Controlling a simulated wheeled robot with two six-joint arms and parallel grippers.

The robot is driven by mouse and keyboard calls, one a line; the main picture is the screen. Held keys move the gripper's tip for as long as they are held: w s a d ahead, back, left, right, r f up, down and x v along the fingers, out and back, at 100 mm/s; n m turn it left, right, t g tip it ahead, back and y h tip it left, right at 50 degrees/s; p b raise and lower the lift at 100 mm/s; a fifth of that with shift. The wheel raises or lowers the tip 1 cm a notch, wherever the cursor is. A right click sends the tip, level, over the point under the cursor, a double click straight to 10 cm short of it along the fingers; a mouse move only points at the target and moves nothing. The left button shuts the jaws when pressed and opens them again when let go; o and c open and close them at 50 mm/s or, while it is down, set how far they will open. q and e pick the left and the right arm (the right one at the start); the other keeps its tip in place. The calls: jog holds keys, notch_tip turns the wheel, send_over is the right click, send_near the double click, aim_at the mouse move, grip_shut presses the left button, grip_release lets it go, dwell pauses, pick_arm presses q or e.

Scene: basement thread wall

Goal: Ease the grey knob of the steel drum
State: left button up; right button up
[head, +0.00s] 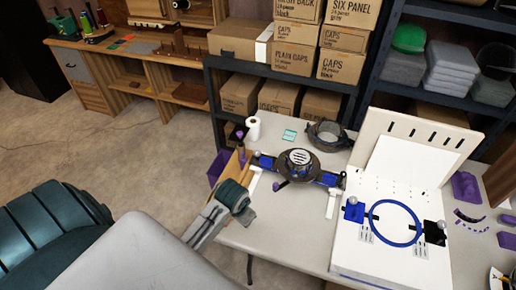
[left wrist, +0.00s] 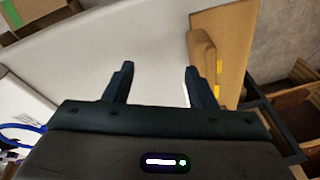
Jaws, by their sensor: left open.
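A round dark drum-like fixture (head: 299,165) with a slotted top sits on a blue bar on the white table. I cannot tell surely that it is the steel drum. A small grey ball knob (head: 265,154) shows at the bar's left part, but I cannot tell whether it is the drum's own knob. My left gripper (head: 236,197) is at the table's left edge, left of and nearer than the fixture, apart from it. In the left wrist view its two dark fingers (left wrist: 159,75) are spread with nothing between them. The drum is not recognizable there. My right gripper is not in view.
A white board with a blue ring (head: 396,222) fills the table's right part. A dark round band (head: 327,134) and a white roll (head: 253,129) stand behind the fixture. A wooden piece (left wrist: 215,45) lies beyond my fingers. Shelves of cardboard boxes (head: 343,68) stand behind the table.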

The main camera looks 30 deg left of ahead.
pick_arm(q)
jog(key=w+a+g, duration=0.1)
jog(key=w+a, duration=0.2)
jog(key=w, duration=0.5)
jog(key=w+a, duration=0.2)
jog(key=w, duration=0.5)
jog(key=g+h, duration=0.1)
send_near(258, 151)
jog(key=shift+n, duration=0.4)
notch_tip(258, 151, down, 7)
jog(key=shift+w+r+p, duration=0.1)
jog(key=shift+r+p, duration=0.05)
jog(key=shift+p, duration=0.7)
jog(key=shift+f, duration=0.8)
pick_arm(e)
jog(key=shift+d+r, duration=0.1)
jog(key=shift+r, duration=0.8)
pick_arm(q)
jog(key=c, duration=1)
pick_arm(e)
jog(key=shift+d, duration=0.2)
